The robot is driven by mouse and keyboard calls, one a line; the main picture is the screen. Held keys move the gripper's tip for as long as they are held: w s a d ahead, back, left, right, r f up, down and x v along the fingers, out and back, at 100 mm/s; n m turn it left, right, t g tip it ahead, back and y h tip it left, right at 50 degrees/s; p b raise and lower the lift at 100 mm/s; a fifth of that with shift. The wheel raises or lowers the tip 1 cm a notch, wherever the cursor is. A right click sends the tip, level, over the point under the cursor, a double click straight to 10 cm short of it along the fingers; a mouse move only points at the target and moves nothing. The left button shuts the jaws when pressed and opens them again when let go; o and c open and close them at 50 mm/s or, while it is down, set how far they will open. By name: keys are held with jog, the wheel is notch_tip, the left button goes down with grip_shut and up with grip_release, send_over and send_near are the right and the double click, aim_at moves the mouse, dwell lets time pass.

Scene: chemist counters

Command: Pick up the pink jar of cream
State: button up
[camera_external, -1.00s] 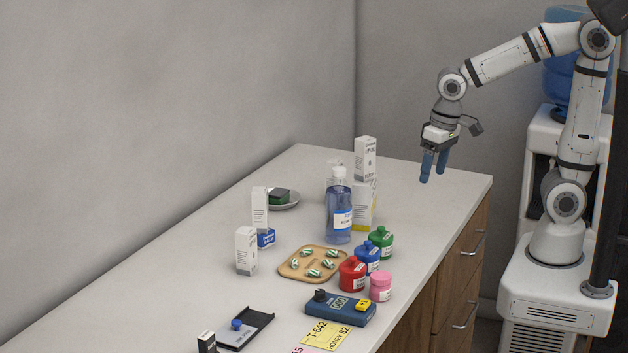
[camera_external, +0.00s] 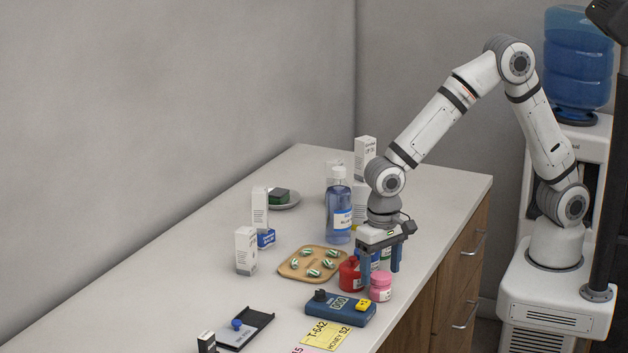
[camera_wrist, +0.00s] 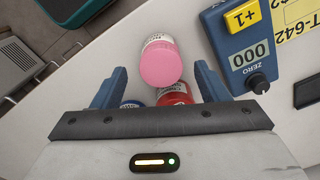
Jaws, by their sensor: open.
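The pink jar of cream (camera_external: 381,285) stands near the counter's front edge, at the right end of the blue counter device. In the wrist view the pink jar (camera_wrist: 160,63) shows its round lid, ahead of and between the two fingers. My gripper (camera_external: 380,269) is open and empty, pointing down above and just behind the jar. Its blue fingers also show in the wrist view (camera_wrist: 160,88), apart from each other with nothing held. The red bottle (camera_external: 350,274) stands directly beside the pink jar, and its cap (camera_wrist: 175,95) shows between the fingers.
The blue counter device (camera_external: 341,308) lies close in front of the jar. Blue and green bottles stand behind it, partly hidden by my gripper.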

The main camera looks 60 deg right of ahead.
aim_at(381, 275)
notch_tip(381, 275, down, 4)
jog(key=shift+s+a+f, duration=0.1)
jog(key=shift+a, duration=0.05)
jog(key=shift+c, duration=0.3)
jog(key=c, duration=1)
